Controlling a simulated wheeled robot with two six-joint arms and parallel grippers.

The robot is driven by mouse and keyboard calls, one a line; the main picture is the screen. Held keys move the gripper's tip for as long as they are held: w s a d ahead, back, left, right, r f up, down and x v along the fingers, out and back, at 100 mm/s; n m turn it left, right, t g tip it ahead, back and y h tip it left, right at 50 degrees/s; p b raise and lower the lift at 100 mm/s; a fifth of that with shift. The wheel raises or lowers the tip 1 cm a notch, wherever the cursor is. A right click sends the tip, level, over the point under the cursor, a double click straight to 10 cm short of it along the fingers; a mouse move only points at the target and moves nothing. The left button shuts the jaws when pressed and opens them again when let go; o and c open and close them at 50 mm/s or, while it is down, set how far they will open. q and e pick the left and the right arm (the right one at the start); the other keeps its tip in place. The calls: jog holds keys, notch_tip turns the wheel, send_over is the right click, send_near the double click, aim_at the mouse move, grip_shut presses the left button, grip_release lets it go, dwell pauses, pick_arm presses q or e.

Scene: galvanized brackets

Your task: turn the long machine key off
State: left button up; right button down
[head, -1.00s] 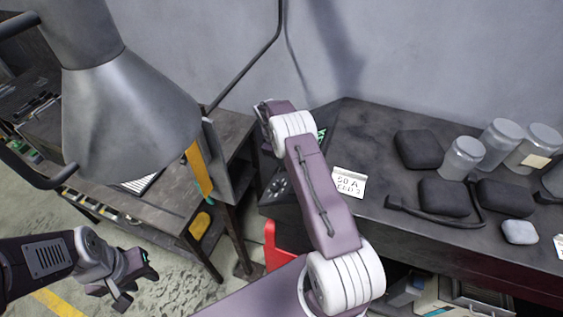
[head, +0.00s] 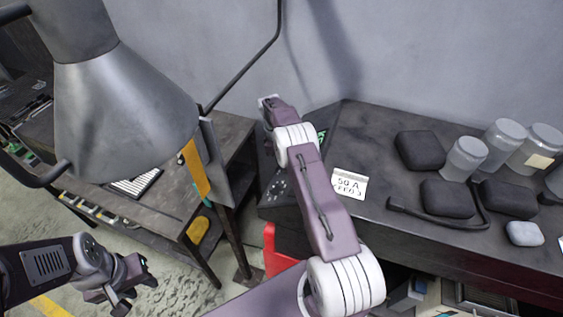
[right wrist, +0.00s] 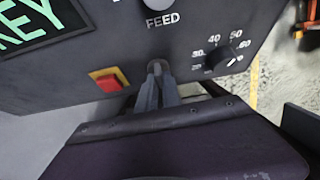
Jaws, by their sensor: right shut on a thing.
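My right gripper (right wrist: 158,88) is at a dark machine panel (right wrist: 70,80) in the right wrist view, its fingers shut on a small grey piece just below the FEED label. This piece appears to be the long machine key (right wrist: 157,67); most of it is hidden between the fingers, and I cannot tell which way it is turned. In the head view my right arm covers that gripper and much of the panel. My left gripper (head: 136,283) is low at the left in the head view, open and empty, away from the panel.
Beside the key are a red button (right wrist: 107,79) on a yellow plate and a numbered dial (right wrist: 221,61). In the head view a grey lamp hood (head: 120,110) hangs at the left.

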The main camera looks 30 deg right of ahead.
jog(key=c, duration=1.5)
grip_release()
jog(key=shift+r, duration=0.1)
jog(key=r, duration=0.1)
jog(key=r+b, duration=0.1)
jog(key=r, duration=0.1)
jog(key=r+b, duration=0.1)
jog(key=shift+w+a+r, duration=0.25)
jog(key=shift+w+r, duration=0.1)
jog(key=shift+w, duration=0.05)
jog(key=r+p, duration=0.1)
jog(key=r, duration=0.1)
jog(key=r+p, duration=0.1)
jog(key=r, duration=0.1)
jog(key=shift+w+a, duration=0.15)
jog(key=shift+a, duration=0.05)
